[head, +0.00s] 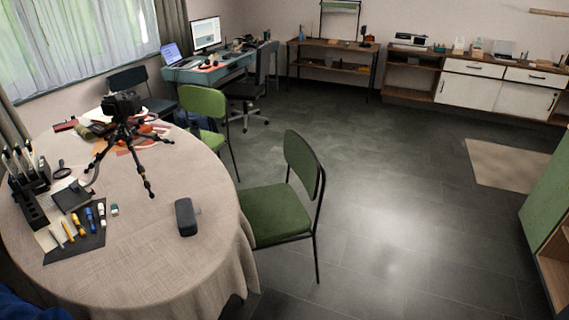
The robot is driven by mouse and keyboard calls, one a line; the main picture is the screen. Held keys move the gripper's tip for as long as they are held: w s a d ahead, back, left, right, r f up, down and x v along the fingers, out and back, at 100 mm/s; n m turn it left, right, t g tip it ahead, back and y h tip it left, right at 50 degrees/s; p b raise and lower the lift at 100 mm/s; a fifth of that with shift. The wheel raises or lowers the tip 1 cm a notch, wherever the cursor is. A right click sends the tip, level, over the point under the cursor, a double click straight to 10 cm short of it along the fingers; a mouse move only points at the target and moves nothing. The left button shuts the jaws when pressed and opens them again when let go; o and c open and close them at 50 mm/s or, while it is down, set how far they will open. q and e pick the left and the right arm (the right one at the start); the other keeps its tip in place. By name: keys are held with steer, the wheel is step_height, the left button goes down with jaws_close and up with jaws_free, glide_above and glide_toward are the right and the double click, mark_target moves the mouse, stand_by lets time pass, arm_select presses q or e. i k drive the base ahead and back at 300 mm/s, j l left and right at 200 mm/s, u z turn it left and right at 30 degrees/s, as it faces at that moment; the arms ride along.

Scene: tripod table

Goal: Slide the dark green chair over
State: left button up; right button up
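The dark green chair (272,214) stands upright on the grey floor, at the right side of the round table. It has a green seat, a green backrest and thin dark legs. Its backrest is on the right and partly turned towards the table. The left edge of its seat is close to the tablecloth; I cannot tell whether they touch. Some of its legs are hidden behind the cloth. Neither of my grippers is in view.
The round table (150,255) has a beige cloth and carries a small tripod (124,135), pens and a dark case (186,217). A lighter green chair (203,102) stands behind it. The floor (385,200) right of the dark green chair is clear up to a beige mat (505,165).

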mark_target(275, 212)
steer(key=u, duration=0.3)
steer(key=i+l+u, duration=0.6)
steer(key=l+u, duration=0.3)
steer(key=l, duration=0.25)
steer(key=i, duration=0.05)
